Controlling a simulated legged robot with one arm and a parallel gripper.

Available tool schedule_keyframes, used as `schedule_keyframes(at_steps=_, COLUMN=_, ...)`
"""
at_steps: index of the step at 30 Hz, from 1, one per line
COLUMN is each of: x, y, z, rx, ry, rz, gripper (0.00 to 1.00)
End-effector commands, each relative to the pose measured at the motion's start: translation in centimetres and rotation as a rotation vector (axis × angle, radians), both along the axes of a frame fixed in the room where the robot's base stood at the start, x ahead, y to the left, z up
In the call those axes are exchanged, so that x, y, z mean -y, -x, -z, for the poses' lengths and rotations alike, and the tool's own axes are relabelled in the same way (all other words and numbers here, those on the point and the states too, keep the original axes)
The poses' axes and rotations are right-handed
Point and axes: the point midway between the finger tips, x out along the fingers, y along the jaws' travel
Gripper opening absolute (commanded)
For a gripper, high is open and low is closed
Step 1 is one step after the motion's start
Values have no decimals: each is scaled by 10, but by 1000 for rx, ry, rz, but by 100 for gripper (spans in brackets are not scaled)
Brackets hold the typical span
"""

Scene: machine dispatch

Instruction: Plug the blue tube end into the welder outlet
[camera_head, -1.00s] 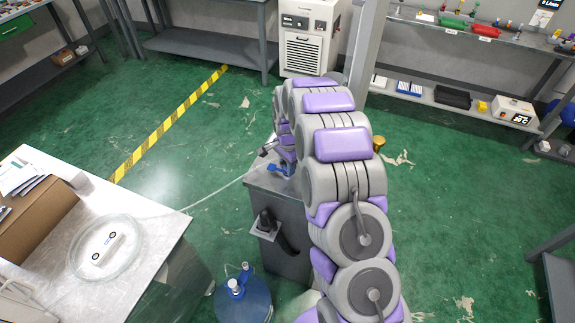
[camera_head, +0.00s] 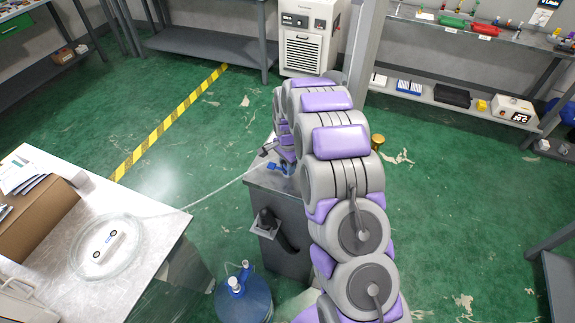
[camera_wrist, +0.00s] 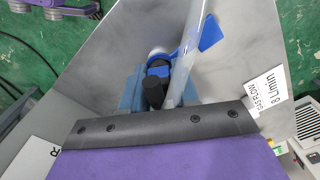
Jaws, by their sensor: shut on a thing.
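The welder is a grey box (camera_head: 283,235) right of the table, partly hidden by my arm. In the wrist view its grey top (camera_wrist: 105,45) fills the middle. A clear tube (camera_wrist: 187,50) runs down to my gripper (camera_wrist: 160,92), which is shut on the tube's end. A blue piece, seemingly the blue tube end (camera_wrist: 158,71), shows at the fingers beside a black part. A pale round fitting, perhaps the outlet (camera_wrist: 156,54), is close against it; I cannot tell whether they are joined. A blue lever (camera_wrist: 209,34) is just right of the tube.
The clear tube lies coiled (camera_head: 75,250) on the white table (camera_head: 150,285) around a white device. A blue water bottle (camera_head: 243,300) stands before the welder. A "GAS FLOW 8 L/min" label (camera_wrist: 267,92) is on the right. Green floor is open behind the welder.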

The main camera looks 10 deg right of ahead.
Motion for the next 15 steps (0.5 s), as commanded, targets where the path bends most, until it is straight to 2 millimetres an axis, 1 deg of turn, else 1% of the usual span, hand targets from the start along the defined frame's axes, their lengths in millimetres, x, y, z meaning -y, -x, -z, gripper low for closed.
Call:
schedule_keyframes(at_steps=1, x=0, y=3, z=4, rx=-9, ry=0, rz=0, gripper=0)
schedule_keyframes(at_steps=4, x=0, y=3, z=4, rx=-9, ry=0, rz=0, gripper=0)
schedule_keyframes(at_steps=5, x=0, y=3, z=4, rx=-9, ry=0, rz=0, gripper=30)
schedule_keyframes(at_steps=13, x=0, y=2, z=2, rx=-4, ry=0, rz=0, gripper=56)
schedule_keyframes(at_steps=14, x=0, y=2, z=1, rx=-3, ry=0, rz=0, gripper=59)
schedule_keyframes(at_steps=15, x=0, y=2, z=1, rx=-2, ry=0, rz=0, gripper=59)
